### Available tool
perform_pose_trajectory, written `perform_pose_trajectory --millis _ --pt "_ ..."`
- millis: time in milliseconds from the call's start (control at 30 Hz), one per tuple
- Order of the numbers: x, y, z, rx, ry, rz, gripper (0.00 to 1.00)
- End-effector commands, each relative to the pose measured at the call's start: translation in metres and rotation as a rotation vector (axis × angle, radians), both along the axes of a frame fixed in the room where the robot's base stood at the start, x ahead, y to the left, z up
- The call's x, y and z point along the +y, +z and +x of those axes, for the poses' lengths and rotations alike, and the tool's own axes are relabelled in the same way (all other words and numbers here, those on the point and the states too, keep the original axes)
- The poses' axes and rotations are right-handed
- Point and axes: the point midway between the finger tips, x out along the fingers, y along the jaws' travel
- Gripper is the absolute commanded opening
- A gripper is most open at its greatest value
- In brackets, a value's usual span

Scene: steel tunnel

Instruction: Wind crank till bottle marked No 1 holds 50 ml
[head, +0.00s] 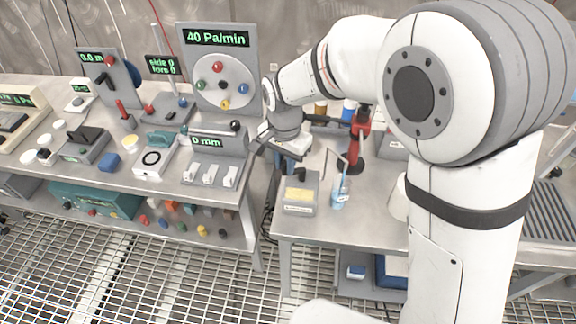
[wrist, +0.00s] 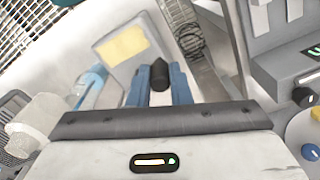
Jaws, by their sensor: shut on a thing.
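My gripper (head: 289,160) is at the near left end of the right-hand bench, pointing down. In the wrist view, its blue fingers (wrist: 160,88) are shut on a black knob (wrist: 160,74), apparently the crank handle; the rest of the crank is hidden. A grey box (head: 290,208) with a yellow panel stands close by and also shows in the wrist view (wrist: 122,42). A clear bottle (head: 340,192) with blue liquid stands upright right of the box, under a thin spout. Its small label and liquid level are too small to read. It shows partly in the wrist view (wrist: 92,88).
A red stand (head: 356,150) is behind the bottle. The left bench (head: 215,200) holds panels, including a display reading 40 Pa/min (head: 217,38) and one reading 0 mm (head: 207,141). A gap separates the benches above the grated floor (head: 150,270).

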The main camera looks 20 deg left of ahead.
Motion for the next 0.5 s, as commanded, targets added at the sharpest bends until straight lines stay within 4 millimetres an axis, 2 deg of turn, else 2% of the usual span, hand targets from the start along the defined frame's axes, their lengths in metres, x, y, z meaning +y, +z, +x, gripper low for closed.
perform_pose_trajectory --millis 200,500 --pt "0.004 0.001 0.008 -0.004 -0.173 0.003 0.00" --pt "0.007 0.001 0.014 -0.002 -0.325 0.002 0.00"
